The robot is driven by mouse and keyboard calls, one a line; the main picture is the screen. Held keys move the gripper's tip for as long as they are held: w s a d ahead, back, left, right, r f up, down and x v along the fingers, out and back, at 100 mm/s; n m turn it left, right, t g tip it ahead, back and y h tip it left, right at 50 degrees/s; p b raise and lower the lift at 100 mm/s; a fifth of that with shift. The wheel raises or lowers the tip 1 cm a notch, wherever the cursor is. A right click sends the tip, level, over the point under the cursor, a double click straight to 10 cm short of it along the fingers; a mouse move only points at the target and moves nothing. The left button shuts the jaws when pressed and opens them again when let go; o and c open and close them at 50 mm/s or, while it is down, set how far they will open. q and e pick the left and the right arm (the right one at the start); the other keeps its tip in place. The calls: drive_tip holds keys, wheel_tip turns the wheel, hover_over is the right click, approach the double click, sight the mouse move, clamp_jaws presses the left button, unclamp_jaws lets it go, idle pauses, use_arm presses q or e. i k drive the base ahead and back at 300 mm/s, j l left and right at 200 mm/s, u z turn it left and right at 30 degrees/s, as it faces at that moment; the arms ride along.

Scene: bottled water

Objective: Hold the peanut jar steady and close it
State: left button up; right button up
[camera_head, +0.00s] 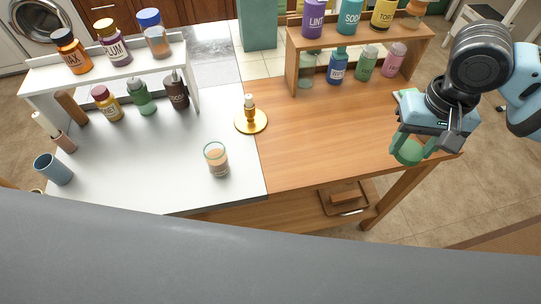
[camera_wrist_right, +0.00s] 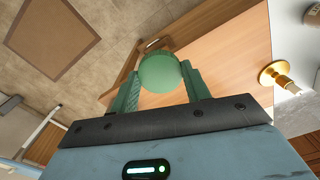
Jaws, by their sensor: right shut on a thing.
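A small clear glass jar (camera_head: 216,160) with tan contents stands upright near the front edge of the white tabletop. Its top looks open, and I take it for the peanut jar, though no label is readable. My right gripper (camera_head: 409,150) is shut on a round green lid (camera_head: 407,152), near the right end of the wooden table and well to the right of the jar. The lid (camera_wrist_right: 160,73) shows between the fingers (camera_wrist_right: 160,85) in the right wrist view. My left gripper is not in view.
White shelf (camera_head: 190,82) and wooden shelf (camera_head: 291,66) hold several bottles at the back. A blue cup (camera_head: 54,170) stands at the left. The wooden tabletop (camera_head: 330,140) is mostly clear.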

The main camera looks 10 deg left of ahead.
sight(217, 158)
drive_tip(key=u, duration=2.45)
drive_tip(key=k+l, duration=0.1)
drive_tip(key=l, duration=0.3)
drive_tip(key=k+l, duration=0.15)
drive_tip(key=l, duration=0.2)
drive_tip(key=k+l, duration=0.1)
drive_tip(key=l, duration=0.3)
drive_tip(key=k+l, duration=0.15)
drive_tip(key=l, duration=0.25)
drive_tip(key=k+l, duration=0.1)
drive_tip(key=l, duration=0.25)
